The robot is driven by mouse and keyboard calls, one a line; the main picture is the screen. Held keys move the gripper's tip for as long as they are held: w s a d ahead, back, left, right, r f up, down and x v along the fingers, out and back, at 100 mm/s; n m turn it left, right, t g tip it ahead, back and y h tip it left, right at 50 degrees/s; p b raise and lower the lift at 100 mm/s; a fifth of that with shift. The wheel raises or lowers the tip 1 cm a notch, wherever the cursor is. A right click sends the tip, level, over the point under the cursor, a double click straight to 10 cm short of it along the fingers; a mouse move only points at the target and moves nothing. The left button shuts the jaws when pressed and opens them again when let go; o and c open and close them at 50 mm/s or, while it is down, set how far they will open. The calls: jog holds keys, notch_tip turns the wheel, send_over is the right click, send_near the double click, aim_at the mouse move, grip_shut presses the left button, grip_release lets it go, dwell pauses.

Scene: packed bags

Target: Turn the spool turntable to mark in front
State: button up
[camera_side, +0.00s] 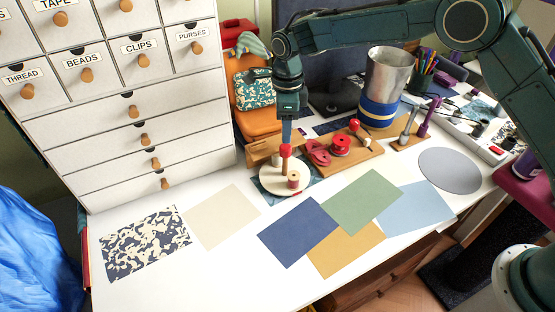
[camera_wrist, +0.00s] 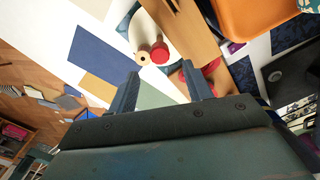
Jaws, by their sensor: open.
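The spool turntable (camera_side: 270,184) is a round cream disc on the white desk, below my gripper in the side view. It also shows in the wrist view (camera_wrist: 146,32), partly cut off at the top. A tan wooden spool (camera_side: 293,180) stands near its edge, with a red-topped spool (camera_wrist: 160,52) beside it in the wrist view. My gripper (camera_side: 287,140) points down over the turntable. In the wrist view its fingers (camera_wrist: 159,72) are apart, with the red top just beyond the gap between the tips.
A wooden board (camera_side: 345,150) with red items lies right of the turntable. A metal canister (camera_side: 388,72) stands behind it. A white drawer cabinet (camera_side: 130,130) is at left, an orange bag (camera_side: 258,112) behind. Flat coloured sheets (camera_side: 298,232) cover the desk in front, without tall objects.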

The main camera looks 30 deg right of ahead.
notch_tip(320, 180, up, 7)
jog(key=shift+r, duration=0.2)
dwell(0.5)
jog(key=s+d+r+n+t, duration=0.3)
jog(key=s+d+r+n, duration=1)
jog(key=s+r, duration=0.4)
jog(key=s+d+f+n+t, duration=0.1)
jog(key=s+n, duration=0.4)
jog(key=s, duration=0.5)
jog(key=s+d+f+n+t, duration=0.1)
jog(key=s+d+f+n, duration=0.2)
jog(key=s, duration=0.7)
jog(key=shift+s+d+n+t, duration=0.35)
jog(key=shift+d+n, duration=0.85)
jog(key=shift+d, duration=0.55)
